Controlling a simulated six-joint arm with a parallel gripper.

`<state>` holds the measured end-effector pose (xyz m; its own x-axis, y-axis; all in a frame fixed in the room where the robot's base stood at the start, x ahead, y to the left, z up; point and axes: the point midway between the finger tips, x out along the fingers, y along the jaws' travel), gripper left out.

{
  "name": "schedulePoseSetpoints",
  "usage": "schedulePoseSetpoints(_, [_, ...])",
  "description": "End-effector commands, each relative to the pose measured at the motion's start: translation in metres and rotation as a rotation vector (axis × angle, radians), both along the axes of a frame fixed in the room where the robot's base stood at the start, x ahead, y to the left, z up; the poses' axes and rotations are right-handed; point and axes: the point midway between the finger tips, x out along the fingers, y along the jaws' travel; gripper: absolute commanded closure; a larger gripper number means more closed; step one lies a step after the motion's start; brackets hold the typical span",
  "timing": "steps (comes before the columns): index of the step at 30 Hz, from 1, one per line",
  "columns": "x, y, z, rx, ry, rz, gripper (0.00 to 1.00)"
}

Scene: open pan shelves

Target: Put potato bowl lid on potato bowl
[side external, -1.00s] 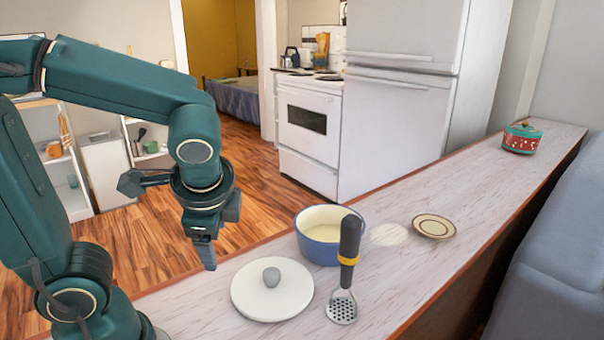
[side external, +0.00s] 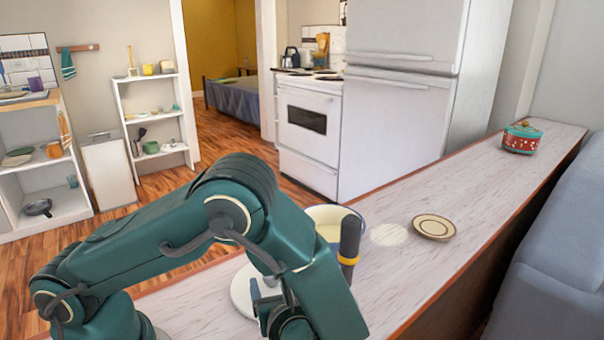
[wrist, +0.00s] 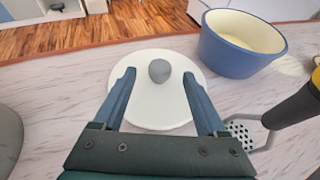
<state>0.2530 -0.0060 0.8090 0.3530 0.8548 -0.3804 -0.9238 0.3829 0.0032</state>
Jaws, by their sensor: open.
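The potato bowl lid (wrist: 158,108) is a round white disc with a grey knob (wrist: 160,71), lying flat on the counter. In the side view only the left edge of the lid (side external: 241,290) shows past my arm. The potato bowl (wrist: 241,45) is blue outside and cream inside, standing upright and uncovered behind and right of the lid; it also shows in the side view (side external: 325,212), partly hidden. My gripper (wrist: 158,75) is open and empty, with its fingers pointing over the lid on either side of the knob. I cannot tell its exact height above the lid.
A masher with a black handle (side external: 349,240) stands close to the right of the lid and bowl.

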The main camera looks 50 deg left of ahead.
Motion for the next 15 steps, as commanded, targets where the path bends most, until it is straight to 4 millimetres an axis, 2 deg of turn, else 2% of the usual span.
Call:
schedulePoseSetpoints(9, [0.013,0.032,-0.014,-0.001,-0.001,0.003,0.26])
schedulePoseSetpoints(15, [0.017,0.041,-0.018,-0.003,-0.002,0.001,0.26])
